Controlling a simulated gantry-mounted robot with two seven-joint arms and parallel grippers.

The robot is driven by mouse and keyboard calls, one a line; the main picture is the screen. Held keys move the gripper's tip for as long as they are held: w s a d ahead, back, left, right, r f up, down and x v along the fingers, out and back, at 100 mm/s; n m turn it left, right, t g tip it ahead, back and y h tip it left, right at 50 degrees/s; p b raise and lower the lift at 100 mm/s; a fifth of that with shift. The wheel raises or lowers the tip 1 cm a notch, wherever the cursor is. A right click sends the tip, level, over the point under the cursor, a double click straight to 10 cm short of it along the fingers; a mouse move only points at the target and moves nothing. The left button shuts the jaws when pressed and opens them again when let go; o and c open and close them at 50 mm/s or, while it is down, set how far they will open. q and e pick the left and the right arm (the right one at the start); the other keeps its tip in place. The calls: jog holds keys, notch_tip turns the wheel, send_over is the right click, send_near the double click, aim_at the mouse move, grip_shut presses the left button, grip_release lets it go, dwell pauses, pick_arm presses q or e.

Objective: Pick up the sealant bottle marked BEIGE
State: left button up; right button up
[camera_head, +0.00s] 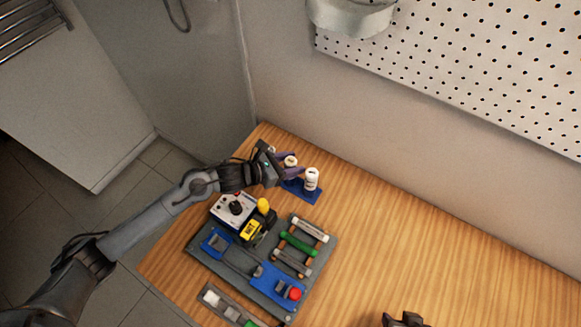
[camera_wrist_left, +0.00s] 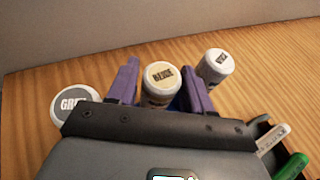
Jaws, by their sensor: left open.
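The sealant bottle marked BEIGE (camera_wrist_left: 160,77) stands upright between the two purple fingers of my left gripper (camera_wrist_left: 159,65) in the left wrist view. The fingers are open, one on each side of it; I cannot tell whether either touches it. Its lower part is partly hidden by my gripper. In the head view, the BEIGE bottle (camera_head: 290,160) is the middle one of a row at the table's back left, with my left gripper (camera_head: 293,172) at it. My right gripper (camera_head: 404,319) barely shows at the bottom edge, too little to tell its state.
A bottle with a grey cap reading "GRE" (camera_wrist_left: 74,104) stands just left of my fingers. A white-capped bottle (camera_wrist_left: 216,66) stands just right, close by. A blue holder (camera_head: 308,195) sits under the row. A grey tool board (camera_head: 318,262) lies in front. The table's right side is clear.

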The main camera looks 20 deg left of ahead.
pick_arm(q)
jog(key=c, duration=0.8)
